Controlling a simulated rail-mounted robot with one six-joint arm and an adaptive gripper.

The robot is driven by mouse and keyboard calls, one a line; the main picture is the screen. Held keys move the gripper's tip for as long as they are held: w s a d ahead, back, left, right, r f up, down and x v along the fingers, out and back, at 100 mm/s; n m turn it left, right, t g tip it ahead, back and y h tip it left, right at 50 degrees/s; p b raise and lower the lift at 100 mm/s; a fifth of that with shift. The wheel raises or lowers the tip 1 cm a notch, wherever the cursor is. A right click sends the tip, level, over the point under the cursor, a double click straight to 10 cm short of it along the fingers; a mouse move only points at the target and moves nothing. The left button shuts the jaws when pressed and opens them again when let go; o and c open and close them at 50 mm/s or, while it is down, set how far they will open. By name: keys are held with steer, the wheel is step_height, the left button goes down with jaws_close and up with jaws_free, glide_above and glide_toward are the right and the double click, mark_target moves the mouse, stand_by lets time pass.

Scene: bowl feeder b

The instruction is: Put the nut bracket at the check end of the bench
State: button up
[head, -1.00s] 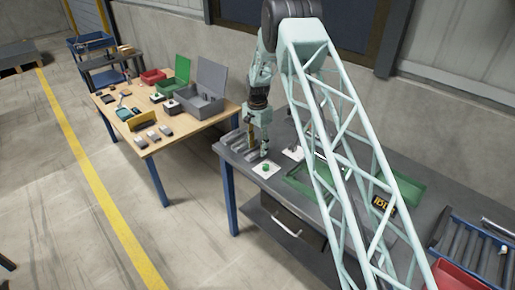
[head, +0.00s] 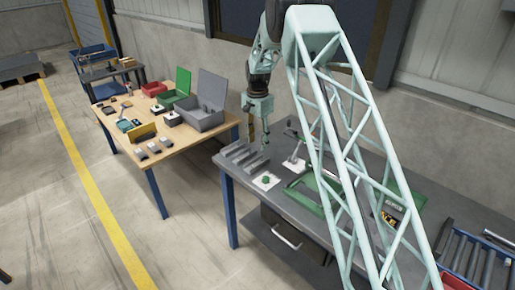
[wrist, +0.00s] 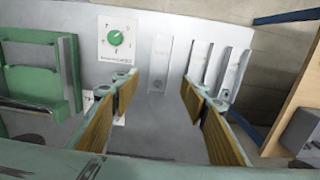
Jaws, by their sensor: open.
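Several grey bracket-like pieces (head: 238,156) lie side by side at the left end of the grey bench (head: 225,172). I cannot tell for sure which is the nut bracket. My gripper (head: 258,136) is above the bench, close to these pieces.
A white card with a green knob (head: 266,180) is at the bench's front edge; it shows in the wrist view (wrist: 115,38). A green tray (head: 318,192) lies to the right. A wooden table (head: 150,160) with bins and parts stands left, across a gap.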

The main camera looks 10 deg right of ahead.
steer(key=shift+r, duration=0.65)
stand_by(0.4)
